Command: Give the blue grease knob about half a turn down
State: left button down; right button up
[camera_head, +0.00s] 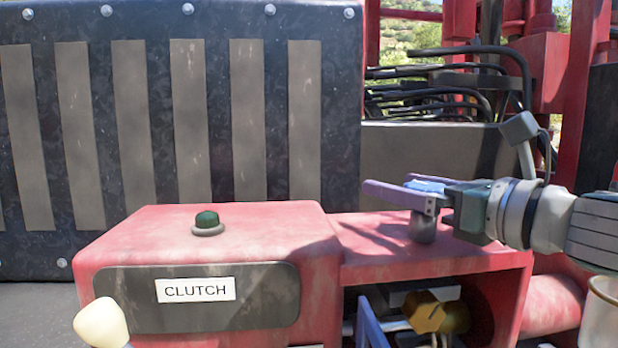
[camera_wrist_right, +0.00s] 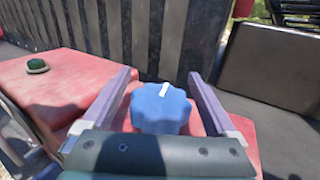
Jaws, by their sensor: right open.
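The blue grease knob (camera_head: 425,185) sits on a short grey post (camera_head: 422,230) on the right part of the red housing. In the right wrist view the blue knob (camera_wrist_right: 158,112) has a scalloped rim and a white mark pointing up and slightly right. My right gripper (camera_head: 388,183) comes in level from the right. Its two fingers (camera_wrist_right: 161,75) are open, one on each side of the knob, with a gap visible on both sides. The near finger hides part of the knob in the head view. My left gripper does not show.
A green button (camera_head: 207,219) and a CLUTCH label (camera_head: 195,290) are on the red housing (camera_head: 260,235) at left. A cream knob (camera_head: 100,323) stands in front. A yellow-brown fitting (camera_head: 424,311) sits in the recess below. A dark ribbed panel (camera_head: 150,130) stands behind.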

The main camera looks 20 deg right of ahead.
jog(key=c, duration=1.4)
